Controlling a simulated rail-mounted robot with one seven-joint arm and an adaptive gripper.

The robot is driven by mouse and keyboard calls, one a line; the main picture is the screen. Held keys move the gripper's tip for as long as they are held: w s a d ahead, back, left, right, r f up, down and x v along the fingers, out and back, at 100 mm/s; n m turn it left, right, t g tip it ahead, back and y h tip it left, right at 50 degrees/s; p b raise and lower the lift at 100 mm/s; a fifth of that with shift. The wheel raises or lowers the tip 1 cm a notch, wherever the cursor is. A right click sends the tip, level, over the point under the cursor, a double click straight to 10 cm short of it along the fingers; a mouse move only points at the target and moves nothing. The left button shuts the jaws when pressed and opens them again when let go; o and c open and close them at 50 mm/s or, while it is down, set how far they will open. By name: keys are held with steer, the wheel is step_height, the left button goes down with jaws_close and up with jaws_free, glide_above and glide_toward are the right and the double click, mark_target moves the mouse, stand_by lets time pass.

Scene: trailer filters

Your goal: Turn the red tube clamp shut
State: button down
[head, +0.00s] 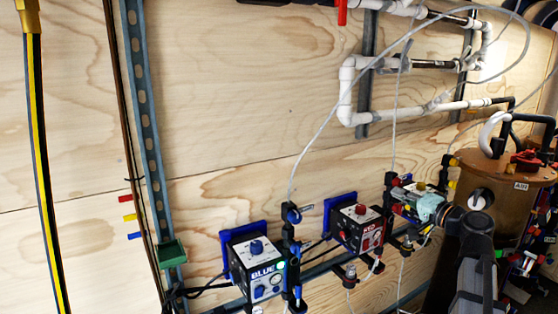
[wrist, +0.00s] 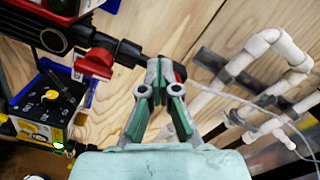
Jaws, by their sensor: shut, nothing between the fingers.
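A small red part (wrist: 180,73), which looks like the red tube clamp, sits at the end of a dark fitting in the wrist view. It is partly hidden behind my fingers, and its turn angle cannot be told. My gripper (wrist: 164,65) is shut and empty, with its fingertips right beside the red part; whether they touch it is unclear. In the head view my gripper (head: 428,206) is by the fittings right of the RED box (head: 359,229). A second red part (wrist: 95,63) is on the dark pipe in the wrist view.
The BLUE box (head: 257,266) stands left of the RED box. A yellow-based box (wrist: 40,110) is left in the wrist view. White pipes (head: 347,90) and a thin clear tube (head: 330,108) run along the wooden wall. A brown barrel (head: 490,180) stands at right.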

steer(key=shift+a+r+b, duration=0.15)
steer(key=shift+r+b, duration=0.2)
steer(key=shift+b, duration=0.3)
steer(key=shift+s+r, duration=0.1)
steer(key=shift+a+r+b, duration=0.15)
steer(key=shift+r+b, duration=0.2)
steer(key=shift+s+r, duration=0.1)
steer(key=shift+r, duration=0.1)
steer(key=shift+a, duration=0.15)
steer(key=shift+s+a+f, duration=0.15)
steer(key=shift+s+a, duration=0.05)
steer(key=shift+s, duration=0.05)
steer(key=b+v, duration=0.1)
steer(key=v, duration=0.5)
steer(key=shift+a, duration=0.1)
